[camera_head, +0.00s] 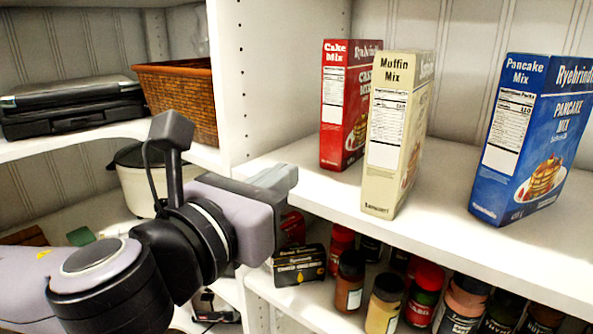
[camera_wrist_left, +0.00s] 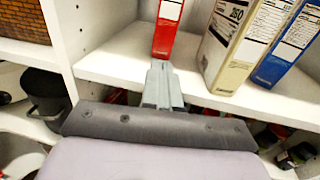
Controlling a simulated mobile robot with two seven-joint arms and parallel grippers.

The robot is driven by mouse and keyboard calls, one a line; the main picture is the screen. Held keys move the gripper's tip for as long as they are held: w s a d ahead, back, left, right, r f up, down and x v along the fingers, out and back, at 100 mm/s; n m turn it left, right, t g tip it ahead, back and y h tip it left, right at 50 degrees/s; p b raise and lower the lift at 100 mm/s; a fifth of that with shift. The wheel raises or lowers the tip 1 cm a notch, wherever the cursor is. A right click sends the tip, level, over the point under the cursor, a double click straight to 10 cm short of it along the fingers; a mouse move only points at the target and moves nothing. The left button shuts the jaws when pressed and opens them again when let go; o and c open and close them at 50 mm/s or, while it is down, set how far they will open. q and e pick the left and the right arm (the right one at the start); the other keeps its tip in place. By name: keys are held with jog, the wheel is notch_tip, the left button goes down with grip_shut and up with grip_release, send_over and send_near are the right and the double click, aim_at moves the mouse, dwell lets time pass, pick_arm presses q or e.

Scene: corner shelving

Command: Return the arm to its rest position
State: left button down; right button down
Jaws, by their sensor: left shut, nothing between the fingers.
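My left arm comes in from the lower left in the head view. Its gripper (camera_head: 280,177) is at the front edge of the white shelf, near the upright panel. In the left wrist view the gripper's fingers (camera_wrist_left: 160,84) are together with nothing between them, pointing toward the red Cake Mix box (camera_wrist_left: 169,28). The gripper is apart from the boxes. My right gripper shows in neither view.
The red Cake Mix box (camera_head: 347,106), cream Muffin Mix box (camera_head: 397,135) and blue Pancake Mix box (camera_head: 530,140) stand upright on the shelf (camera_head: 440,205). Several spice jars (camera_head: 384,303) stand below. A wicker basket (camera_head: 180,95) and black case (camera_head: 72,105) sit on the left shelf.

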pick_arm(q)
jog(key=s+a+f+n+g+y+b, duration=0.1)
jog(key=s+a+f+n+g+y, duration=0.3)
jog(key=f+n, duration=0.7)
jog(key=s+a+f+n+g, duration=0.15)
jog(key=a+f+n, duration=0.35)
jog(key=f+n, duration=0.6)
jog(key=s+a+f+n+g+y+b, duration=0.1)
jog(key=s+a+f+n+g+y, duration=0.3)
jog(key=f+n, duration=0.7)
jog(key=s+a+f+n+g, duration=0.3)
jog(key=s+a+f+n, duration=0.45)
jog(key=s+f, duration=0.35)
jog(key=w+d+f+m+t+h+p, duration=0.1)
jog(key=w+d+f+t+p, duration=0.1)
jog(key=w+t+p, duration=0.3)
jog(key=shift+w+d+f+t, duration=0.15)
jog(key=shift+w+d+t, duration=0.4)
jog(key=shift+w+t, duration=0.4)
jog(key=shift+s, duration=0.15)
